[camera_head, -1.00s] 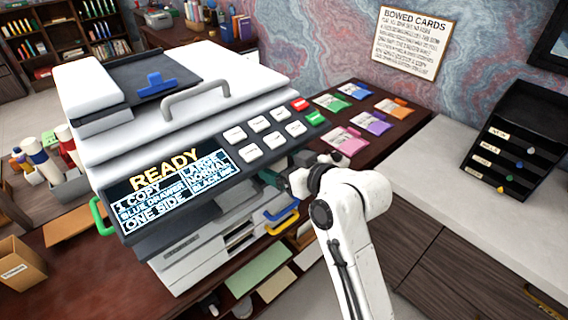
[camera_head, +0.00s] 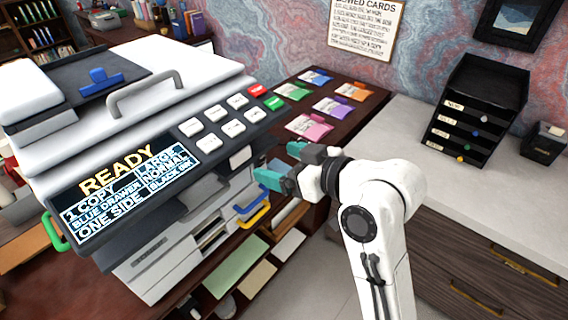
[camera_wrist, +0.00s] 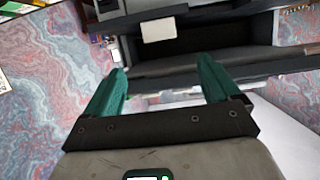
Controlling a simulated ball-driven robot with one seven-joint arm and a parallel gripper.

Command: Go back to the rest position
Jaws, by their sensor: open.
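My gripper (camera_head: 281,164) is in front of the right part of the copier, beside its button panel, in the head view. In the wrist view its two teal fingers (camera_wrist: 160,88) stand wide apart with nothing between them. The copier (camera_head: 150,130) is a large white and dark machine with a lit panel (camera_head: 130,190) that reads "READY", "1 COPY" and "ONE SIDE". In the wrist view a dark slot of the copier (camera_wrist: 200,50) and a pale label lie beyond the fingers.
Colored card packs (camera_head: 330,107) lie on the dark red desk behind my gripper. A black tray rack (camera_head: 480,110) stands on the white counter (camera_head: 420,130) at right. Paper sheets (camera_head: 236,266) lie below the copier's drawers. The floor right of the copier looks clear.

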